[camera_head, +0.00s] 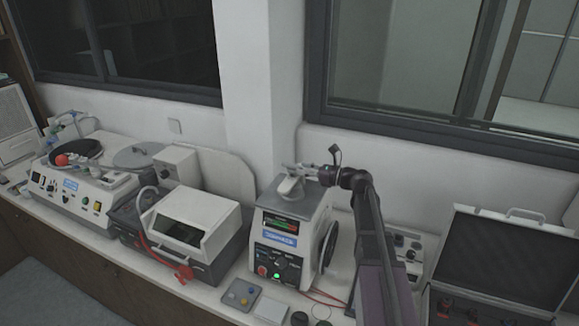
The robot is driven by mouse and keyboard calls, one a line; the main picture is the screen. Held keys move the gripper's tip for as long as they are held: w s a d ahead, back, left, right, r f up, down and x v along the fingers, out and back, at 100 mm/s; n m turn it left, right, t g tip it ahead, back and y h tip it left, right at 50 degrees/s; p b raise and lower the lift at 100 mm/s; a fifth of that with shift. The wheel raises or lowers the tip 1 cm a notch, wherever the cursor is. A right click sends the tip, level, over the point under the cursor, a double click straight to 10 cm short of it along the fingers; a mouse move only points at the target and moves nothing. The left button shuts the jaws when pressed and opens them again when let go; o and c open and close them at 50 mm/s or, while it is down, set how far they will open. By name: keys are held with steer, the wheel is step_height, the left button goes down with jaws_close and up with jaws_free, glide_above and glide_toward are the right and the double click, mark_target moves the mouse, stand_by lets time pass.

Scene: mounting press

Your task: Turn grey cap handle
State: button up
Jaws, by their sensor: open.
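The mounting press (284,236) is a white and grey machine with a display, a blue label, knobs and a lit green button on its front. Its grey cap handle (290,186) sits on top. My gripper (300,171) is open at the cap handle, reaching in from the right just above and behind it. The fingers are small in this view, and I cannot tell whether they touch the handle. My dark arm comes up from the lower right and hides part of the bench right of the press.
A white-lidded machine with a red hose (197,218) stands left of the press, and a grinder-polisher (88,180) farther left. An open black case (505,250) lies at the right. The wall and window frame are close behind.

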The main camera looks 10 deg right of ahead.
mark_target(291, 165)
steer(key=shift+x, duration=2.5)
jaws_close()
